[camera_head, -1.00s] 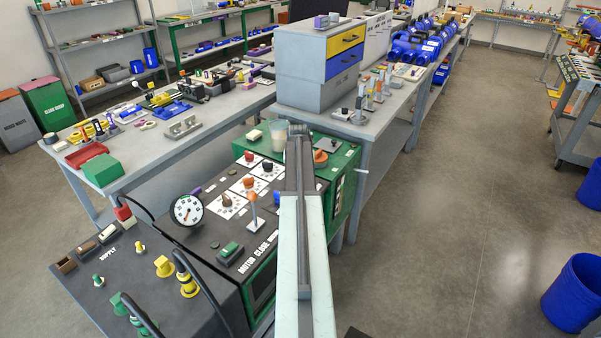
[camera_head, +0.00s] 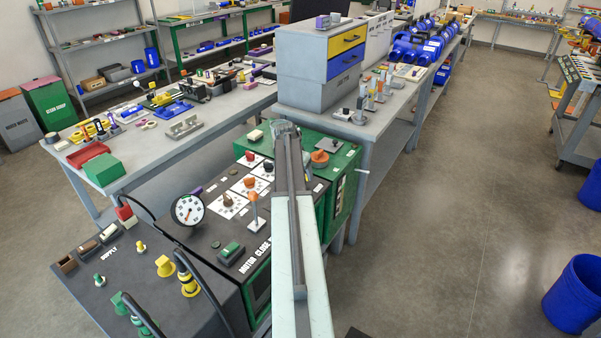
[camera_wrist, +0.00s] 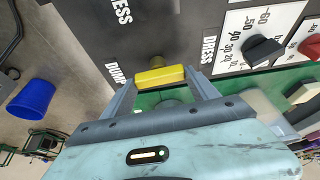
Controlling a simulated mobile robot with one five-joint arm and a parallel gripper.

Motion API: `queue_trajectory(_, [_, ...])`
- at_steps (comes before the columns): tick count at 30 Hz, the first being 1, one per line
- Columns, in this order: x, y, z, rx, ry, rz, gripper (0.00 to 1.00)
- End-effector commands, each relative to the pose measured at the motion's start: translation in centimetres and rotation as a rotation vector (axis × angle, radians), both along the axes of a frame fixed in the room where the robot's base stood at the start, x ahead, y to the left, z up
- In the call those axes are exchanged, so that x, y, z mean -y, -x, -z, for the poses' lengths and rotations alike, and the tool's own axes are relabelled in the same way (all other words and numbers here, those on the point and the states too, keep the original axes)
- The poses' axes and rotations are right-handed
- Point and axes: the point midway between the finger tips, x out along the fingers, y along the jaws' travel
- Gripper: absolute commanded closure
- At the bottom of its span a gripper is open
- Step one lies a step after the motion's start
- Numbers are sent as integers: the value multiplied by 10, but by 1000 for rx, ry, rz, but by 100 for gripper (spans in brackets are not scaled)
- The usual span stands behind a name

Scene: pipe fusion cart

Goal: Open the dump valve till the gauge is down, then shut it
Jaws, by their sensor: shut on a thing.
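The dump valve's yellow bar handle (camera_wrist: 160,76) is in the wrist view, beside the DUMP lettering on the dark panel. My gripper (camera_wrist: 158,84) is shut on this handle, one finger at each end of the bar. The bar lies nearly straight across the picture, slightly tilted. In the head view the valve is hidden by my arm. The round white gauge (camera_head: 187,209) stands upright on the cart's dark top, left of my arm. Its needle is too small to read surely.
Dials and an orange-topped lever (camera_head: 253,203) stand on the panel between gauge and arm. A green switch (camera_head: 230,252) sits near the panel's front edge. Hoses with yellow fittings (camera_head: 186,280) rise at the lower left. Open floor lies to the right.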

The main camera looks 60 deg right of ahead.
Motion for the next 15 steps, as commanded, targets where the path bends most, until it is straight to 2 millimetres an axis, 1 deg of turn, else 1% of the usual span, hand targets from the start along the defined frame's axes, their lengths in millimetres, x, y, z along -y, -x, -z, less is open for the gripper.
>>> queue_trajectory(8, [-1, 0, 0, 0, -3, 1, 72])
queue_trajectory(9, [-1, 0, 0, 0, -3, 0, 24])
queue_trajectory(10, [-1, 0, 0, 0, -3, 0, 15])
queue_trajectory(11, [-1, 0, 0, 0, -3, 0, 10])
queue_trajectory(15, [-1, 0, 0, 0, -2, 0, 10])
